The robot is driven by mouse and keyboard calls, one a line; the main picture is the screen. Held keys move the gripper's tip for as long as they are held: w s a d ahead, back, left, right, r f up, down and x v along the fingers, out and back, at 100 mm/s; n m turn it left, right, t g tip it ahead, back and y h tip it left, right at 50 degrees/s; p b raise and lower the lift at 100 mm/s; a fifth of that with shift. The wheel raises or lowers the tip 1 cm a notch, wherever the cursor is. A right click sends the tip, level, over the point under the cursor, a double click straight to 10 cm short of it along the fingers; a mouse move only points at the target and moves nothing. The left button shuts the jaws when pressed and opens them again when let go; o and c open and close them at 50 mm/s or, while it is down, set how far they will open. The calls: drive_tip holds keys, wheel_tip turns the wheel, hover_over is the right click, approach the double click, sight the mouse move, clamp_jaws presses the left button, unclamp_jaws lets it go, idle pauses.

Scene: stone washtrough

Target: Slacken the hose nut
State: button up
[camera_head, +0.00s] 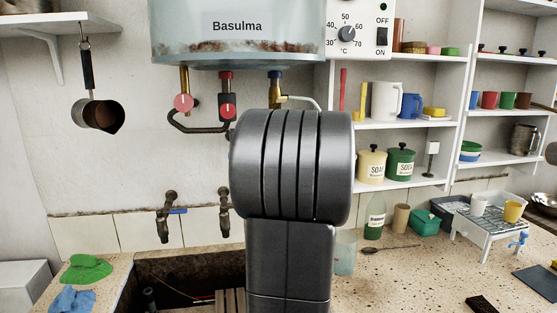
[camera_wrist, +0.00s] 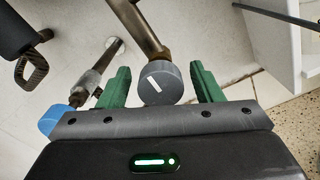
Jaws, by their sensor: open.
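In the wrist view, a round grey cap or nut (camera_wrist: 161,84) with a white stripe sits at the end of a metal pipe, below a brass collar (camera_wrist: 158,56). I cannot tell for certain that it is the hose nut. My gripper (camera_wrist: 161,86) is open, with one green finger on each side of the cap and a visible gap to the right finger. The left finger is closer to it. In the head view my arm hides the gripper and this fitting. A brass valve with a blue top (camera_head: 275,88) and a pale hose (camera_head: 302,101) show above my arm.
A second pipe and a blue part (camera_wrist: 58,119) lie close left of my gripper. Under the boiler (camera_head: 237,35) hang red-knobbed valves (camera_head: 183,102) and a dark bent pipe. Wall taps (camera_head: 167,205) stand over the trough (camera_head: 150,267). Shelves (camera_head: 405,128) are at the right.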

drive_tip(key=c, duration=1)
